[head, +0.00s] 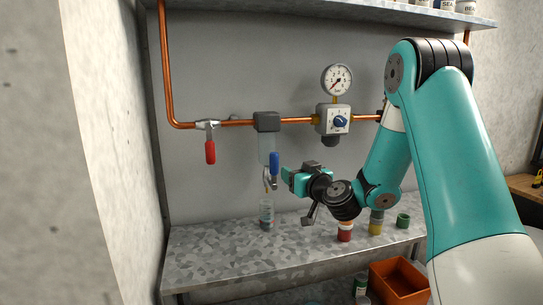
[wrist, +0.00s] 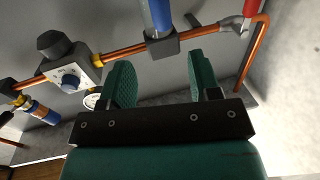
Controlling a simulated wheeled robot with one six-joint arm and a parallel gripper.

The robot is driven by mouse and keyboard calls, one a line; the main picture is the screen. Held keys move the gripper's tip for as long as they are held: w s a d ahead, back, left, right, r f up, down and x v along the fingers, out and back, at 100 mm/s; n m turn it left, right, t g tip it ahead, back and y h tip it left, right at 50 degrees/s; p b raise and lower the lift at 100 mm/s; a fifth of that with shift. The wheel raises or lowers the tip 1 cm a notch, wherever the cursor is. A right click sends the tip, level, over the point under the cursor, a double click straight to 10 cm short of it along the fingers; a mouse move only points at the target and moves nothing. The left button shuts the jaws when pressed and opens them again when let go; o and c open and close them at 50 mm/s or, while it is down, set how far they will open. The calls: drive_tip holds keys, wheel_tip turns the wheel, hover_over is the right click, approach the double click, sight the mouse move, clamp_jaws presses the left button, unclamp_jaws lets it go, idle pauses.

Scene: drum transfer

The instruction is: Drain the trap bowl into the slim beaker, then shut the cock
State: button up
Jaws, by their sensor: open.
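The clear trap bowl (head: 266,148) hangs under a dark grey head (head: 267,122) on the copper pipe. Below it is the drain cock (head: 267,181) with a blue handle (head: 275,163) that points up. A slim clear beaker (head: 266,214) stands upright on the bench below the cock. My gripper (head: 287,178) is just right of the cock and handle, with nothing seen between its fingers. In the wrist view my gripper's green fingers (wrist: 162,78) are spread apart. The dark head (wrist: 163,46) and a blue part (wrist: 160,15) lie beyond them. Whether liquid is flowing is too small to tell.
A red-handled valve (head: 210,152) is left on the pipe. A regulator (head: 333,120) with a gauge (head: 337,79) is right. A red jar (head: 345,234), a yellow jar (head: 376,225) and a green cup (head: 403,221) stand on the bench. An orange crate (head: 400,285) is below.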

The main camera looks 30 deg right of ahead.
sight(276, 160)
drive_tip(key=w+p, duration=0.2)
drive_tip(key=w, duration=0.2)
drive_tip(key=w+p, duration=0.3)
drive_tip(key=w, duration=0.2)
drive_tip(key=w+d+p, duration=0.1)
drive_tip(key=w+p, duration=0.2)
drive_tip(key=w, duration=0.1)
drive_tip(key=shift+w+r, duration=0.15)
drive_tip(key=shift+w, duration=0.8)
clamp_jaws()
drive_tip(key=shift+d, duration=0.1)
